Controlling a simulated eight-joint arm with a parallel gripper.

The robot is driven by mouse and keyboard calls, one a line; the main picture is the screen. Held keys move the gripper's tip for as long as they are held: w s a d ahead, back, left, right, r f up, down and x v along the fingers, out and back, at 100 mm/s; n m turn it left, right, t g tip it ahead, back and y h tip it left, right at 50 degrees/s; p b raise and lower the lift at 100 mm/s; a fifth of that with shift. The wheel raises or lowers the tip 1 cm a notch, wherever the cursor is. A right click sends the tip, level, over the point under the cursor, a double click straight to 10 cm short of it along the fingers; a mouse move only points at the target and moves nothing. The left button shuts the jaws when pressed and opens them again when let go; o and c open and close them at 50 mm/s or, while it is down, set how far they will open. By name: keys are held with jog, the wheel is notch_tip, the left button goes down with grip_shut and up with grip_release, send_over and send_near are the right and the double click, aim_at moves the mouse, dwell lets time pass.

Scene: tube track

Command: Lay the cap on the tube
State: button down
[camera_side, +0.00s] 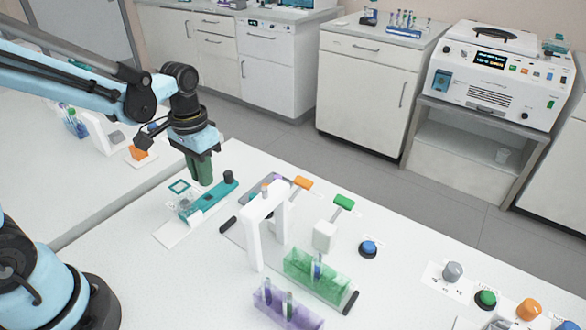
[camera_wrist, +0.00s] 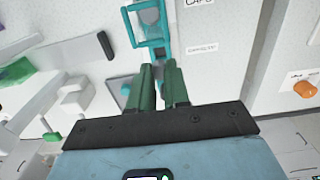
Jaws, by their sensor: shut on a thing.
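My gripper (camera_side: 200,182) has green fingers and points down at the teal track-like fixture (camera_side: 213,203) on the white table. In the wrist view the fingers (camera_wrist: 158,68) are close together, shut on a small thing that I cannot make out. I cannot tell whether it is the cap. The teal fixture (camera_wrist: 150,28) lies just beyond the fingertips, beside a printed "CAPS" label (camera_wrist: 199,3). A tube (camera_side: 317,267) stands in the green rack (camera_side: 300,270), and more tubes (camera_side: 289,302) stand in the purple rack (camera_side: 272,306). I cannot tell which tube is the task's.
A white arch (camera_side: 254,235) stands between the fixture and the racks. Orange (camera_side: 303,182) and green (camera_side: 344,201) handled pieces lie behind it. A blue button (camera_side: 369,248) and several coloured knobs (camera_side: 486,298) are to the right. Bare table lies between them.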

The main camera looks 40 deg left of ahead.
jog(key=shift+r, duration=0.65)
jog(key=shift+r, duration=0.1)
notch_tip(320, 180, up, 11)
jog(key=s+d, duration=0.2)
jog(key=d, duration=2.6)
jog(key=shift+d+f, duration=0.15)
jog(key=shift+f, duration=1.45)
jog(key=shift+d+f, duration=0.2)
jog(key=shift+f, duration=1.35)
jog(key=shift+d+f, duration=0.15)
jog(key=shift+f, duration=1.45)
jog(key=shift+f, duration=0.1)
